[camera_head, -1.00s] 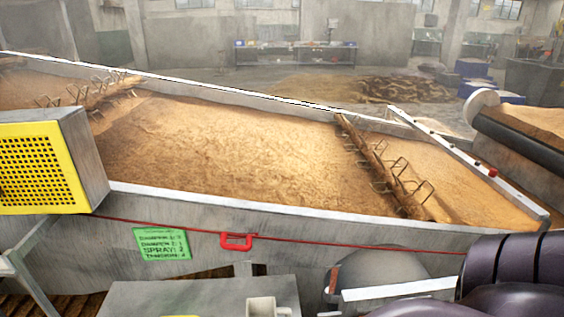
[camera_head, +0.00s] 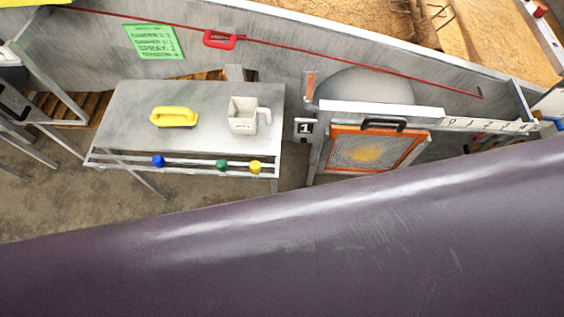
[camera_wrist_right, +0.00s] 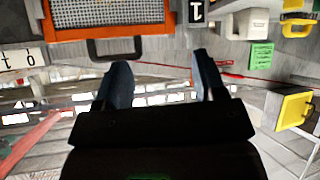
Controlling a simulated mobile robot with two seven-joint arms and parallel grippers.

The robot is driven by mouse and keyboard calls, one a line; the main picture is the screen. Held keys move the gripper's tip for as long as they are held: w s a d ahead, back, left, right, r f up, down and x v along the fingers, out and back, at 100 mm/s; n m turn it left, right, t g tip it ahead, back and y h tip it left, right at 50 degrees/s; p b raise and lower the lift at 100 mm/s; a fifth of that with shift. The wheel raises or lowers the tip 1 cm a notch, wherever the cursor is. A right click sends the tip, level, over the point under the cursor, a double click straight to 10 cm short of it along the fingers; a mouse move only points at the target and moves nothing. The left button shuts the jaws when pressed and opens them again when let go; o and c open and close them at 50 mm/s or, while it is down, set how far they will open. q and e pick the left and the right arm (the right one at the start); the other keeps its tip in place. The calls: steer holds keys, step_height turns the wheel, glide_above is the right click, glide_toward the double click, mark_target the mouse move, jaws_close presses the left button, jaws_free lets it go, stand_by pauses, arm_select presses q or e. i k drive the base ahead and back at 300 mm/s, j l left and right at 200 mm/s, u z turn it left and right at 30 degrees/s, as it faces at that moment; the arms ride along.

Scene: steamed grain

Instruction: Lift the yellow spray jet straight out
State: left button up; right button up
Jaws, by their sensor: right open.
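A yellow jet (camera_head: 255,167) is at the right end of the front rail of a grey metal bench, upright as far as I can tell. A green jet (camera_head: 221,166) and a blue jet (camera_head: 158,161) sit on the same rail to its left. My right gripper (camera_wrist_right: 163,78) shows in the right wrist view, its two dark fingers apart and nothing between them. It points toward the orange-framed screen and its black handle, apart from the yellow jet, which I cannot make out there. My left gripper is not in view.
The bench (camera_head: 130,105) holds a yellow-handled tool (camera_head: 174,117) and a white jug (camera_head: 243,116). Right of it is an orange-framed screen (camera_head: 335,163) beside a "1" tag (camera_head: 304,129). My purple arm covers the lower head view. A grain trough with a red cord (camera_head: 350,66) runs behind.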

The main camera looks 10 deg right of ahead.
mark_target(255, 166)
steer(key=i+j, duration=0.1)
steer(key=j, duration=0.25)
steer(key=i+j, duration=0.1)
steer(key=j, duration=0.25)
steer(key=i+j, duration=0.1)
steer(key=j, duration=0.25)
steer(key=i+j, duration=0.1)
steer(key=j, duration=0.25)
steer(key=j+z, duration=0.3)
steer(key=i+j+z, duration=0.1)
steer(key=j+z, duration=0.15)
steer(key=j, duration=0.15)
steer(key=z, duration=0.6)
